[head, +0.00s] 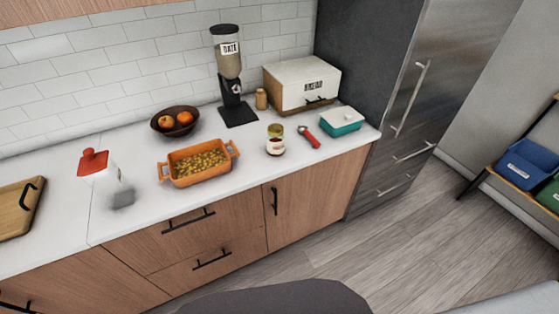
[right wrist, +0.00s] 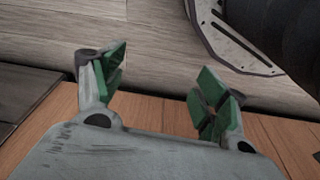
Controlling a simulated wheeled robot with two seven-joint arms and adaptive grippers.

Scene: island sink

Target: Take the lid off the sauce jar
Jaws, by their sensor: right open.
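The sauce jar (head: 276,147) stands upright on the white counter in the head view, right of the orange baking dish. It is small, with a pale label and dark red showing low on it. Its yellow-green lid (head: 275,130) appears to sit on top; I cannot tell how tightly. My right gripper (right wrist: 162,88) shows in the right wrist view, its green-padded fingers spread and nothing between them. It is away from the jar, over wood surfaces. My left gripper is in neither view.
A red-handled tool (head: 309,137) lies just right of the jar, then a teal-and-white dish (head: 341,121). A dispenser (head: 230,75), bread box (head: 301,85) and small wooden shaker (head: 261,99) stand behind. The orange baking dish (head: 198,176) is to the left. The counter in front of the jar is clear.

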